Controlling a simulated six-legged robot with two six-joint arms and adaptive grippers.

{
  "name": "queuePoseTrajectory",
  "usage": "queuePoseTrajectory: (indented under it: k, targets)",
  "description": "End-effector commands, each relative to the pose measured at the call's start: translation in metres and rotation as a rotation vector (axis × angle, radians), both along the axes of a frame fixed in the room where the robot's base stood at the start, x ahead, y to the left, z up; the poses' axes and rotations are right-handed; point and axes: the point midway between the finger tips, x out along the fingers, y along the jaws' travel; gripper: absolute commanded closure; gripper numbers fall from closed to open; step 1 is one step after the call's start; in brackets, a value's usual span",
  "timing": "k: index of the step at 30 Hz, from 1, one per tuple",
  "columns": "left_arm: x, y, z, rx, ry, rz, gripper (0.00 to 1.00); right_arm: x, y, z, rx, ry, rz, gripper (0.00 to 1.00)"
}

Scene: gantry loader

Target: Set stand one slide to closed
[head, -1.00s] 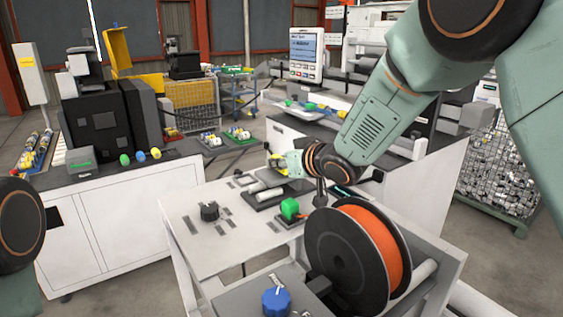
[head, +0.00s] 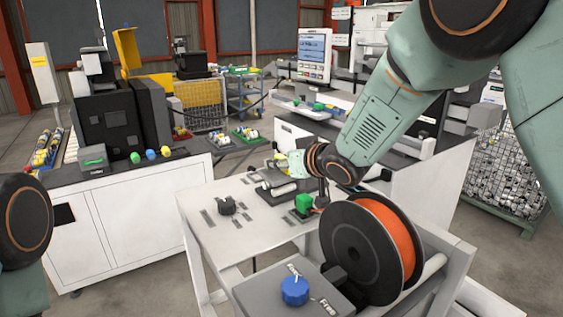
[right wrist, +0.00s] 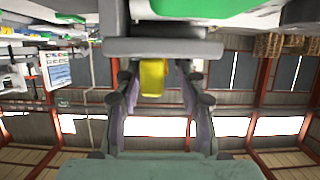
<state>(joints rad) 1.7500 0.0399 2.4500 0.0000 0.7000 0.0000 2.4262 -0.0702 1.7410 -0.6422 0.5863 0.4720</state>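A small dark stand (head: 277,194) with a pale bar sits at the far end of the white bench. I cannot tell for sure that it is stand one, nor how its slide is set. My right gripper (head: 283,165) hangs at the stand's far side, partly hidden by its own wrist. In the right wrist view, a yellow block (right wrist: 152,78) shows between the spread fingers of the right gripper (right wrist: 160,85), with gaps on both sides. A grey plate (right wrist: 163,47) lies just beyond. My left arm shows only at the left edge; its gripper is out of frame.
A control screen (head: 315,50) stands behind. A white cabinet (head: 135,220) is at left.

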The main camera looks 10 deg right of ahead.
Motion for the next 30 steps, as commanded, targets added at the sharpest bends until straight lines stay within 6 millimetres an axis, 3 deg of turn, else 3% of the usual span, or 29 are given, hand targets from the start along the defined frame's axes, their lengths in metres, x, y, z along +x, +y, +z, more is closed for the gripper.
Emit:
queuePoseTrajectory:
  k: [11, 21, 30]
  targets:
    - [0.000, 0.000, 0.000, 0.000, 0.000, 0.000, 0.46, 0.000, 0.002, 0.008, 0.000, -0.002, 0.000, 0.58]
    - [0.000, 0.000, 0.000, 0.000, 0.000, 0.000, 0.46, -0.001, 0.001, 0.070, -0.001, -0.006, 0.001, 0.58]
    - [0.000, 0.000, 0.000, 0.000, 0.000, 0.000, 0.46, -0.002, 0.000, 0.099, 0.001, -0.002, -0.001, 0.58]
